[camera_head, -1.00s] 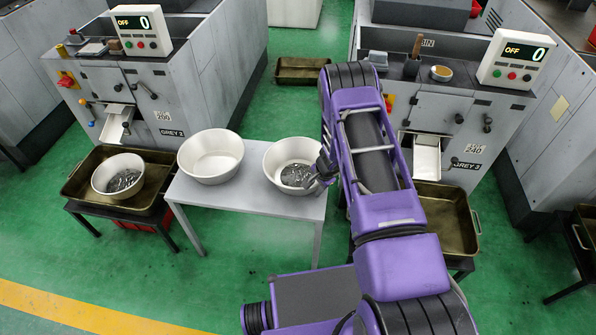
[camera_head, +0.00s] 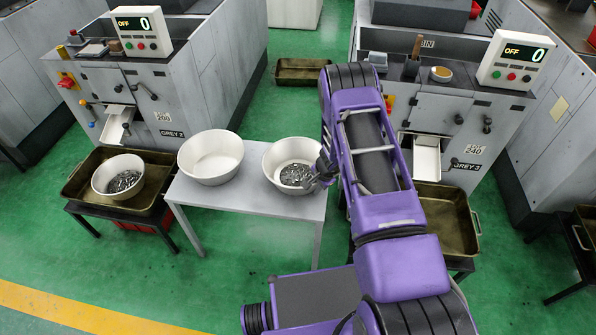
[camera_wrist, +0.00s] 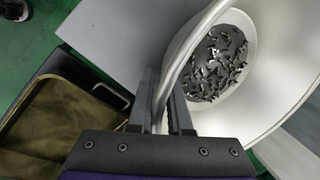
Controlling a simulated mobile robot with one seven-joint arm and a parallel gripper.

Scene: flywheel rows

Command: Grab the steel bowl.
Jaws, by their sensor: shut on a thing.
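A pale steel bowl (camera_head: 283,154) with small dark metal parts in it stands at the right end of the grey table (camera_head: 255,205). My gripper (camera_head: 324,172) is at the bowl's right rim in the head view, partly hidden by my purple arm. In the wrist view the bowl (camera_wrist: 285,115) fills the right side, and the two fingers of my gripper (camera_wrist: 163,105) are closed with the bowl's rim between them. A second pale bowl (camera_head: 211,157), empty, stands left of it on the table. A third bowl (camera_head: 118,176) with metal parts sits in the left tray.
A brass-coloured tray (camera_head: 78,190) stands under the left machine (camera_head: 185,80). Another tray (camera_head: 450,215) stands right of my arm, close beside the table; it also shows in the wrist view (camera_wrist: 50,125). Green floor is open in front of the table.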

